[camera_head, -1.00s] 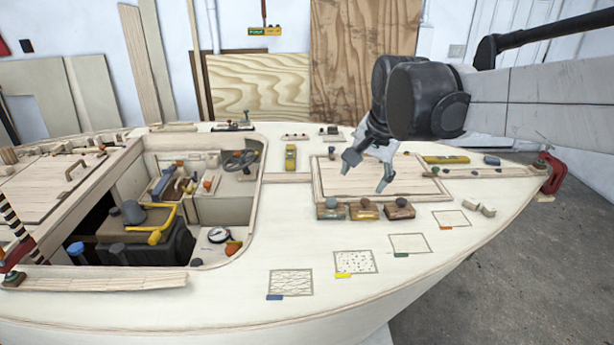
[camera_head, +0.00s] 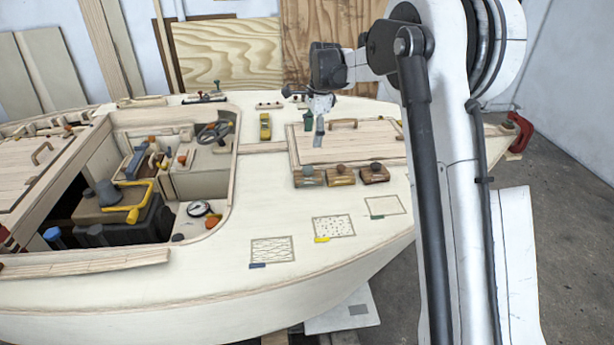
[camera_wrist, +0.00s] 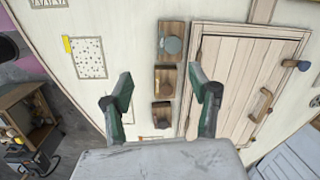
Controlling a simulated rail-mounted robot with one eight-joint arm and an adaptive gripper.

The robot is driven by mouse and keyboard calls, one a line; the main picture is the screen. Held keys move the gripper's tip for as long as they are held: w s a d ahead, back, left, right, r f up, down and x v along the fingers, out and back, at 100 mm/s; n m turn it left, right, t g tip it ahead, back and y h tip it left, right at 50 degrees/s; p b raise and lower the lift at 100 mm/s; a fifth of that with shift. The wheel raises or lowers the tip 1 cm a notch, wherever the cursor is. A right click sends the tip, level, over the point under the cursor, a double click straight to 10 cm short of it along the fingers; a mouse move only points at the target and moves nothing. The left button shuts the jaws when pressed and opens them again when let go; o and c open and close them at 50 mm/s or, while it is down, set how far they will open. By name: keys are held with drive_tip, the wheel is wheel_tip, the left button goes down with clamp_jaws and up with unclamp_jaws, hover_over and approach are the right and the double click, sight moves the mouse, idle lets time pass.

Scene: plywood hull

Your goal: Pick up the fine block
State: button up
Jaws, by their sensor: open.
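Three small wooden blocks with knobs stand in a row in front of a planked hatch: a left block (camera_head: 307,177) with a grey-green knob, a middle block (camera_head: 340,175) and a right block (camera_head: 374,173) with darker knobs. I cannot tell which is the fine block. In the wrist view the left block (camera_wrist: 172,42) is uppermost, the middle block (camera_wrist: 165,80) shows between my fingers and the right block (camera_wrist: 161,115) is below it. My gripper (camera_head: 313,128) is open and empty above the deck; its spread fingers (camera_wrist: 165,90) show in the wrist view.
The planked hatch (camera_head: 350,147) has a raised handle. Outlined squares on the deck include a hatched one (camera_head: 271,250), a dotted one (camera_head: 334,228) and a plain one (camera_head: 384,207). An open cockpit with tools lies left. A yellow level (camera_head: 265,127) lies behind.

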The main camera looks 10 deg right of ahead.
drive_tip(key=m, duration=0.2)
approach(307, 176)
drive_tip(key=shift+g, duration=0.4)
drive_tip(key=f, duration=0.1)
drive_tip(key=w+f, duration=0.1)
drive_tip(key=f, duration=0.3)
drive_tip(key=shift+w+a, duration=0.25)
drive_tip(key=shift+a, duration=0.05)
drive_tip(key=shift+w+a+f+p, duration=0.1)
drive_tip(key=shift+f+p, duration=0.15)
drive_tip(key=shift+f, duration=1.1)
drive_tip(key=shift+a+f+p, duration=0.1)
drive_tip(key=shift+f+p, duration=0.1)
drive_tip(key=shift+f, duration=1.1)
drive_tip(key=shift+c, duration=0.3)
drive_tip(key=c, duration=1)
drive_tip(key=shift+c, duration=0.2)
drive_tip(key=shift+r, duration=0.15)
